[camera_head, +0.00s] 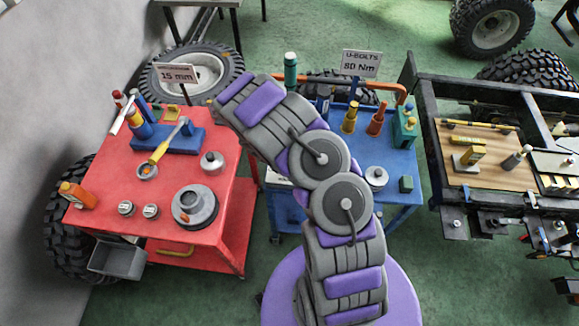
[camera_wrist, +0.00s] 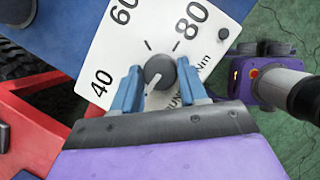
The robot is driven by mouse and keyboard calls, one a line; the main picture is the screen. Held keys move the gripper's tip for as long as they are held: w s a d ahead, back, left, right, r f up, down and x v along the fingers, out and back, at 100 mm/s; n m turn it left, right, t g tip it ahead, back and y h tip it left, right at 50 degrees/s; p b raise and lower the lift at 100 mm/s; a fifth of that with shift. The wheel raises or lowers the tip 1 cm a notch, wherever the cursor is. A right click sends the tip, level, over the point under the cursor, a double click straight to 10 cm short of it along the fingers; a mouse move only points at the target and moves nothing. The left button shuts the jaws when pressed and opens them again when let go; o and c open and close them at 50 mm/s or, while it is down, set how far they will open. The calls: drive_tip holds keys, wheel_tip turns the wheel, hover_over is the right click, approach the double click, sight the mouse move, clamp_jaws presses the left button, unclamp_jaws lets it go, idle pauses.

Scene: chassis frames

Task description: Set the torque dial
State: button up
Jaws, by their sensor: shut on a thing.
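The torque dial's white plate (camera_wrist: 110,50) fills the middle of the wrist view, with the numbers 40, 60 and 80 and "Nm" printed on it. Its round grey knob (camera_wrist: 160,68) sits between the two blue fingertips of my gripper (camera_wrist: 159,78), which is shut on it. A pale pointer line on the knob points toward the lower left, below the 40. The lower part of the plate is hidden by the gripper. In the head view, a sign (camera_head: 361,64) reads "U-BOLTS 80 Nm" above the blue cart (camera_head: 405,160). My arm hides the gripper there.
A red cart (camera_head: 115,185) with tools, sockets and a "15 mm" sign (camera_head: 176,73) stands at left. A dark vehicle chassis (camera_head: 430,150) with a wooden board is at right. Tyres (camera_head: 205,75) lie behind. Green floor (camera_head: 440,285) is clear at lower right.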

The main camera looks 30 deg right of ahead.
drive_tip(key=shift+w+n, duration=0.1)
drive_tip(key=shift+n, duration=0.4)
drive_tip(key=o, duration=1)
drive_tip(key=shift+r, duration=0.1)
drive_tip(key=v, duration=0.5)
drive_tip(key=p+v, duration=0.1)
drive_tip(key=v, duration=0.5)
drive_tip(key=p+v, duration=0.1)
drive_tip(key=v, duration=0.5)
drive_tip(key=shift+s+r, duration=0.1)
drive_tip(key=shift+s, duration=0.15)
drive_tip(key=shift+d, duration=0.1)
